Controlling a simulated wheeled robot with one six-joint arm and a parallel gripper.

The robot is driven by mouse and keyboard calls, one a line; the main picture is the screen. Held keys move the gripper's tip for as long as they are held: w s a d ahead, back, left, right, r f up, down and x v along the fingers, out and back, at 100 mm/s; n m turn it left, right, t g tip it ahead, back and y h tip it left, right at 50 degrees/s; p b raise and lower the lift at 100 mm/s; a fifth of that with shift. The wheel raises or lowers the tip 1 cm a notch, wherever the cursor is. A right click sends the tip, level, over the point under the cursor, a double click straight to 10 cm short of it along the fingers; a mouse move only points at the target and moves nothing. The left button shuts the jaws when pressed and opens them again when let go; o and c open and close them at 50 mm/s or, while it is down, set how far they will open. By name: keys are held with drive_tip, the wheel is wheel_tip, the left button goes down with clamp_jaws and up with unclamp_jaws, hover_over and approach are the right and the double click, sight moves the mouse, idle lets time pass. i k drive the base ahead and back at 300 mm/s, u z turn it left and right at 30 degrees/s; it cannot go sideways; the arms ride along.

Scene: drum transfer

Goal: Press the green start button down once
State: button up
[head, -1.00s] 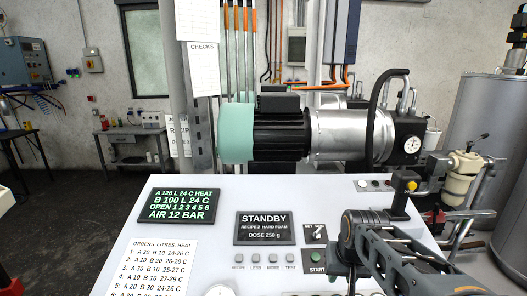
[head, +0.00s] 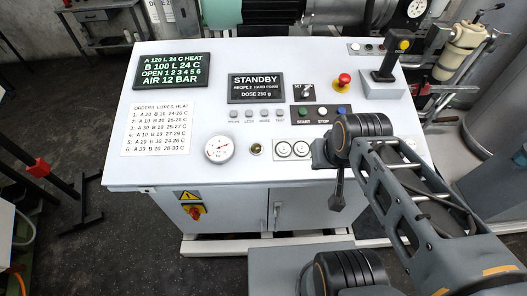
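The green start button (head: 303,111) sits on the white control panel (head: 215,175) above the label START, at the left end of a short row of buttons. Nothing covers it in the head view. The display (head: 256,87) above it reads STANDBY, recipe 2 hard foam, dose 250 g. My gripper (head: 338,198) shows small and dark under my wrist, at the panel's front edge. It is apart from the green button, lower and to the right in the picture. I cannot tell whether its fingers are open or shut.
A stop button (head: 323,111) and a blue button (head: 342,110) stand right of the green one. A red mushroom button (head: 344,80) and a joystick box (head: 384,86) are farther right. Floor on the left is partly clear.

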sight(302, 112)
drive_tip(key=z, duration=0.05)
drive_tip(key=k, duration=0.35)
drive_tip(key=z, duration=3.1)
drive_tip(key=k, duration=2.8)
drive_tip(key=u, duration=1.6)
